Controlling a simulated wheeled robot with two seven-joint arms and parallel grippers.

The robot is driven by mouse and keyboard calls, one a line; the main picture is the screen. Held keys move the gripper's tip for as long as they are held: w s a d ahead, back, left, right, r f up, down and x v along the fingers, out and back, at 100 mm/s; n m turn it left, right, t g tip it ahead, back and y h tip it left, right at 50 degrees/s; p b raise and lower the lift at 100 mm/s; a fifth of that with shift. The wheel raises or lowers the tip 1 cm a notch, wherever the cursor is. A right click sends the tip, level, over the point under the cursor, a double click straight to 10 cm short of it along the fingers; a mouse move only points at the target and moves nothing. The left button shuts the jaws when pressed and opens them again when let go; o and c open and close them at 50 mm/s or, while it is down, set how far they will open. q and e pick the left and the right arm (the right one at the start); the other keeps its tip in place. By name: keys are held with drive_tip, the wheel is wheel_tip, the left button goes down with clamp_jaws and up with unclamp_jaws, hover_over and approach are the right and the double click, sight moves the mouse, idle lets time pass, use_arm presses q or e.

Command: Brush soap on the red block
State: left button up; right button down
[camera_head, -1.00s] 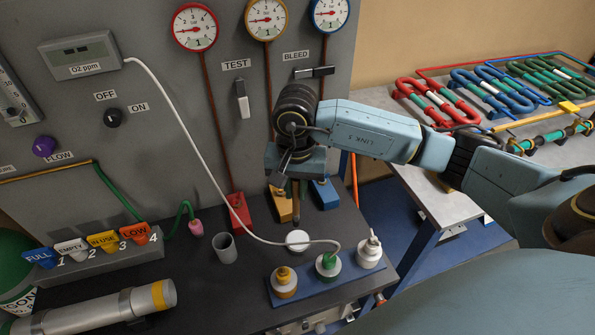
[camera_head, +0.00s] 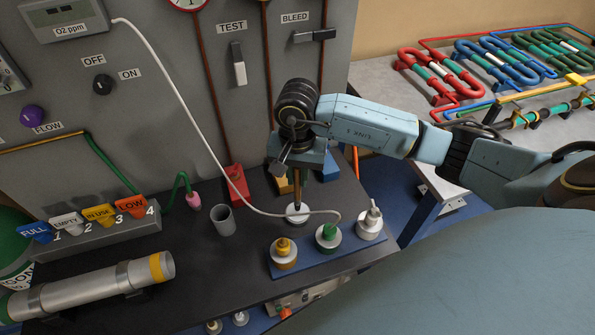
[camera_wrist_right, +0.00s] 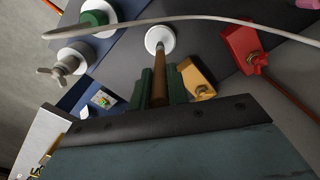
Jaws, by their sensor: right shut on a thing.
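The red block (camera_head: 237,184) sits at the foot of the panel with a red pipe rising from it; it also shows in the right wrist view (camera_wrist_right: 241,48). My right gripper (camera_head: 297,178) is shut on a brush with a brown handle (camera_wrist_right: 160,88), held roughly upright. The brush's lower end is at a small round white dish (camera_head: 297,219), also in the right wrist view (camera_wrist_right: 154,33). I cannot tell whether the bristles touch what is in the dish. My left gripper is out of view.
A yellow block (camera_head: 283,182) and a blue block (camera_head: 328,168) stand right of the red one. A white hose (camera_head: 205,138) crosses to a green-topped fitting (camera_head: 328,236) on a blue plate. A grey open cup (camera_head: 224,220) stands left of the dish.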

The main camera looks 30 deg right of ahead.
drive_tip(key=shift+f+b, duration=0.5)
idle(1.0)
drive_tip(key=shift+s+f+b, duration=0.1)
drive_tip(key=shift+b, duration=0.2)
idle(1.4)
drive_tip(key=shift+r+p, duration=1.8)
drive_tip(key=shift+r, duration=1.85)
